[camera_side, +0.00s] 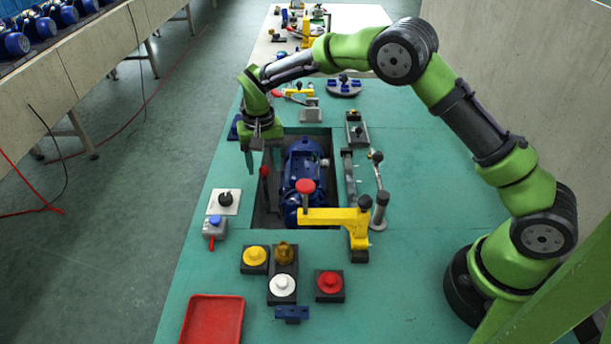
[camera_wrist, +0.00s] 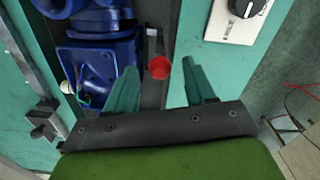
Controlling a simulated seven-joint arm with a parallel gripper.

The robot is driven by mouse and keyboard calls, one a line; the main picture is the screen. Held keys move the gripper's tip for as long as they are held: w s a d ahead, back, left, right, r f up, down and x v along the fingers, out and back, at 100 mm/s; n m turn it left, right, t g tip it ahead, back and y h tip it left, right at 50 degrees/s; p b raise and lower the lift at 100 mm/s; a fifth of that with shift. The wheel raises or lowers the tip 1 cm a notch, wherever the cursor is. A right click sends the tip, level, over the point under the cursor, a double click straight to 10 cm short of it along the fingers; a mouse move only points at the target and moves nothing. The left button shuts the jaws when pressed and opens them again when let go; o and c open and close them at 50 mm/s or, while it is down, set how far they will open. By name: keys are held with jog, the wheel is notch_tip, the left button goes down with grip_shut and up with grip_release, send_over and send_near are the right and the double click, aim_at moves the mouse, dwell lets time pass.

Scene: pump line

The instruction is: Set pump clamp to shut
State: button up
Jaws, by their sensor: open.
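The blue pump (camera_side: 303,165) sits in a dark recess in the green table. It also shows at the left of the wrist view (camera_wrist: 95,55). A red-knobbed lever (camera_side: 265,171) stands upright at the recess's left side. In the wrist view its red knob (camera_wrist: 159,67) lies between my fingers, apart from both. A yellow clamp arm (camera_side: 335,216) with a red knob (camera_side: 305,186) reaches over the near end of the pump. I cannot tell whether it presses on it. My gripper (camera_side: 261,165) is open and empty, just above the red-knobbed lever.
Yellow, white (camera_side: 282,286) and red (camera_side: 330,283) buttons and a red tray (camera_side: 212,320) are in front. A metal lever (camera_side: 379,200) stands to the right.

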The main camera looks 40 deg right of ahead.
jog(key=shift+f, duration=0.9)
jog(key=shift+c, duration=0.3)
grip_shut()
